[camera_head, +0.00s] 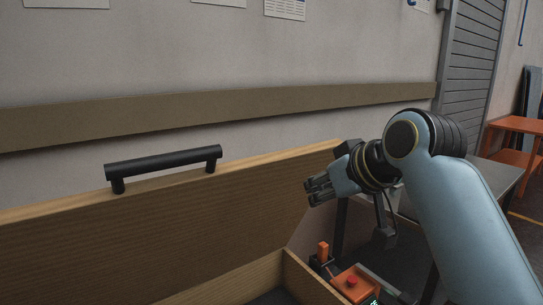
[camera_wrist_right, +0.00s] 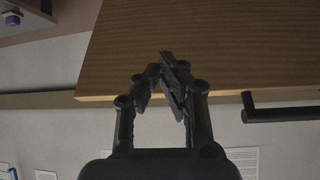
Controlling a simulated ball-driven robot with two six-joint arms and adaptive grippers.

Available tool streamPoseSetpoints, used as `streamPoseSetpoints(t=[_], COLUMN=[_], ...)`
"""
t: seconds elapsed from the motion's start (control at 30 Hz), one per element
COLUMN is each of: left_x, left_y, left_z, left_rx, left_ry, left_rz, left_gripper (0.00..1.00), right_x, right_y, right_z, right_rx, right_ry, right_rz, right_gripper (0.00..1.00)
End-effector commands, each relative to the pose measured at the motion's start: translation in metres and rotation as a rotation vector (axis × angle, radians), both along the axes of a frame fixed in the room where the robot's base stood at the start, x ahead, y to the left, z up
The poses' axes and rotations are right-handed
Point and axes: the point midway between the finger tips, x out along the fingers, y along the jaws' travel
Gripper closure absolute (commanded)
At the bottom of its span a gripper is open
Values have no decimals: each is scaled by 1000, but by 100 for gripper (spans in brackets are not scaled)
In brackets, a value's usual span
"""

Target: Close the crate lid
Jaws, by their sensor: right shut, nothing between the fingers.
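The wooden crate lid (camera_head: 190,225) stands raised in the head view, its broad face toward me. A black bar handle (camera_head: 165,162) sits on its top edge. The crate body (camera_head: 297,275) shows below, with part of its wall and dark inside in view. My right gripper (camera_head: 311,190) is shut and empty in front of the lid's right end, near its upper corner. In the right wrist view the shut fingers (camera_wrist_right: 165,62) overlap the wooden lid (camera_wrist_right: 215,35), and the handle (camera_wrist_right: 282,113) is to their right. I cannot tell if they touch the lid. My left gripper is not in view.
An orange device with a red button (camera_head: 352,282) is beside the crate at the lower right. A grey table (camera_head: 497,172) stands behind my right arm. An orange shelf (camera_head: 516,124) is at the far right. A wall with a brown rail (camera_head: 230,107) is behind the lid.

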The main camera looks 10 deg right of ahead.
Motion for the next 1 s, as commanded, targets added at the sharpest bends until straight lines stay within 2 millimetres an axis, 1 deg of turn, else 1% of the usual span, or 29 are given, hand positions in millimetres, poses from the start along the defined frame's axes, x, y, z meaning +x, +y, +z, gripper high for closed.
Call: streamPoseSetpoints(t=[0.03, 0.1, 0.2, 0.3, 0.37, 0.47, 0.57, 0.8, 0.93, 1.0], left_x=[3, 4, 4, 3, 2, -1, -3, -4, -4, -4], left_y=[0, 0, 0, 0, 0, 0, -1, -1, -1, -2], left_z=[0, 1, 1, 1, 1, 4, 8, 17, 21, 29], left_rx=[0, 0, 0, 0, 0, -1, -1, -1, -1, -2], left_ry=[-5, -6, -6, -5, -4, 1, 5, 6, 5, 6], left_rz=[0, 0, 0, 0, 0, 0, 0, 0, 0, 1], left_gripper=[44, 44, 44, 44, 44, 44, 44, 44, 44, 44], right_x=[25, 49, 71, 81, 86, 95, 109, 151, 169, 156], right_y=[11, 24, 37, 44, 47, 51, 57, 74, 82, 76], right_z=[30, 62, 96, 113, 116, 113, 107, 86, 77, 71], right_rx=[19, 34, 48, 54, 56, 57, 57, 55, 55, 55], right_ry=[-60, -125, -190, -222, -229, -229, -229, -229, -230, -227], right_rz=[24, 57, 90, 106, 112, 112, 112, 112, 111, 109], right_gripper=[100, 100, 100, 100, 100, 100, 100, 100, 100, 100])
